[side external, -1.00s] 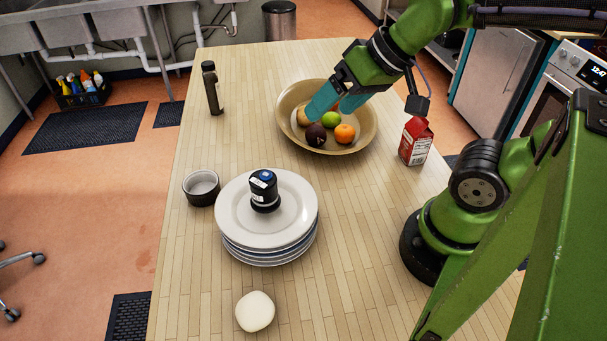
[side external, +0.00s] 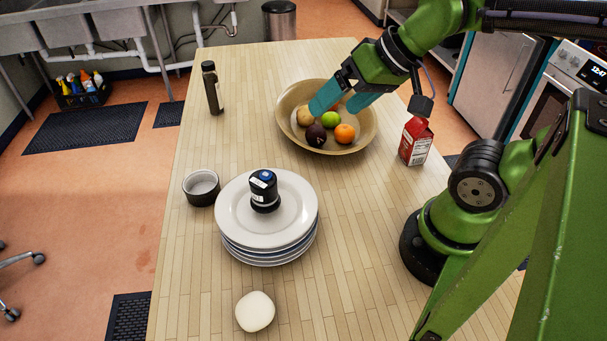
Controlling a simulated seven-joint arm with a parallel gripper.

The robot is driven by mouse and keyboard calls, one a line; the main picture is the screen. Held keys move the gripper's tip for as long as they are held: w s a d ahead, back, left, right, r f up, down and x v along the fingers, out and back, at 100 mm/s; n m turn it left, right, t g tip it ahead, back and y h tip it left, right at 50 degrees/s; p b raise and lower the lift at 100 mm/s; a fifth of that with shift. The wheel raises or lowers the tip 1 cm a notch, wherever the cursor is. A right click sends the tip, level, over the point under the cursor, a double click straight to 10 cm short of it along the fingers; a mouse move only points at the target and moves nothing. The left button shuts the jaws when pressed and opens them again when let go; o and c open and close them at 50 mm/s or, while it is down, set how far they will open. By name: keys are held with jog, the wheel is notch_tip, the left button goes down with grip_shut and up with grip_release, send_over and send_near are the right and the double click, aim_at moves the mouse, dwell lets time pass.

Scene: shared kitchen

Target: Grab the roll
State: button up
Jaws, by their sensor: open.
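A tan, rounded item that looks like the roll (side external: 304,115) lies at the left inside a wide tan bowl (side external: 364,138). My gripper (side external: 333,108) is over the bowl with its teal fingers apart and pointing down to the left. One fingertip is close to the right side of the tan item and partly covers it; I cannot tell if they touch. The other fingertip is farther right, above the lime (side external: 330,119). Nothing shows held between the fingers. A pale, rounded item (side external: 255,312), possibly bread too, lies alone at the table's near end.
A dark plum-like fruit (side external: 316,135) and an orange (side external: 345,133) share the bowl. A red carton (side external: 415,142) stands right of it, and a dark bottle (side external: 212,88) left.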

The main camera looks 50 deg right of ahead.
jog(key=shift+o, duration=0.5)
jog(key=n+g+h, duration=0.1)
jog(key=n+g, duration=0.3)
jog(key=g, duration=0.4)
send_over(252, 305)
jog(key=w+d, duration=0.1)
jog(key=w, duration=0.1)
notch_tip(252, 305, down, 8)
jog(key=a+m, duration=0.1)
jog(key=m, duration=0.1)
jog(key=shift+g+h, duration=0.3)
jog(key=shift+h, duration=0.1)
jog(key=f, duration=0.3)
jog(key=s+f, duration=0.1)
jog(key=f, duration=0.6)
jog(key=shift+s+a+f, duration=0.1)
jog(key=shift+s+f, duration=0.1)
jog(key=shift+f, duration=0.2)
jog(key=shift+s+f, duration=0.2)
jog(key=shift+f, duration=1.15)
jog(key=shift+s+f, duration=0.15)
jog(key=shift+f, duration=1.15)
jog(key=shift+c, duration=0.4)
